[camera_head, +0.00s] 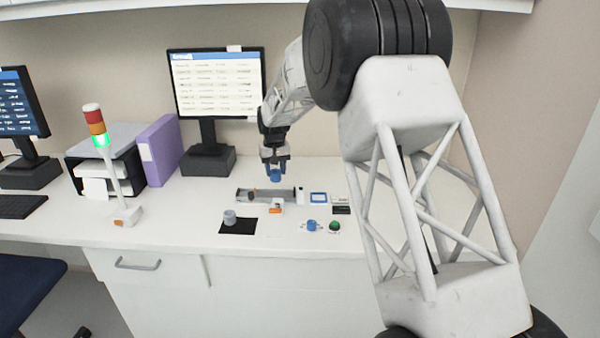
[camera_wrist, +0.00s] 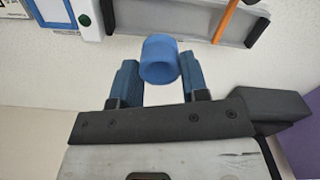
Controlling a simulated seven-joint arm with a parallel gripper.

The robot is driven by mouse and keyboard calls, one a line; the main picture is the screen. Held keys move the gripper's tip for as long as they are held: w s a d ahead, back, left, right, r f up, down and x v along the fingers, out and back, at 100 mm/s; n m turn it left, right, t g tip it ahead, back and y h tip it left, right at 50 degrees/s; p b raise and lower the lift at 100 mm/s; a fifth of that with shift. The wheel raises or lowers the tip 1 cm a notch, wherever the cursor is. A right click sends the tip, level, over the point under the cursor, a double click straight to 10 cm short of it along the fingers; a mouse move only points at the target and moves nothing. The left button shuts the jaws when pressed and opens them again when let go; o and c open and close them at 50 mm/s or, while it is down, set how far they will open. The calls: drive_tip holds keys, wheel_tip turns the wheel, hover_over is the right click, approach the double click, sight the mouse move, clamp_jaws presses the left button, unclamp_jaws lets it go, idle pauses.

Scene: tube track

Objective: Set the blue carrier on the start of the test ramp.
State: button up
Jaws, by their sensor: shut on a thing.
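My gripper (camera_head: 275,163) is shut on the blue carrier (camera_head: 275,176), a short blue cylinder. In the wrist view the carrier (camera_wrist: 159,60) sits between the two blue-grey fingertips (camera_wrist: 155,82). The carrier is held above the desk, close to the grey test ramp (camera_head: 246,195), a long narrow track with raised sides. I cannot tell the exact height of the carrier above the ramp.
A grey cylinder (camera_head: 230,216) stands on a black mat (camera_head: 238,228). A blue piece (camera_head: 311,225), a green dome (camera_head: 334,226) and a blue-framed panel (camera_head: 318,198) lie to the right. A signal tower (camera_head: 103,145) stands left. A monitor (camera_head: 217,84) is behind.

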drive_tip(key=s+a+n, duration=0.1)
drive_tip(key=a+n, duration=0.1)
drive_tip(key=a, duration=0.9)
drive_tip(key=shift+r, duration=0.4)
drive_tip(key=shift+s, duration=0.1)
drive_tip(key=shift+f, duration=0.2)
drive_tip(key=shift+f, duration=2.85)
drive_tip(key=shift+f, duration=0.1)
drive_tip(key=o, duration=0.9)
drive_tip(key=shift+c, duration=0.2)
wheel_tip(320, 180, up, 8)
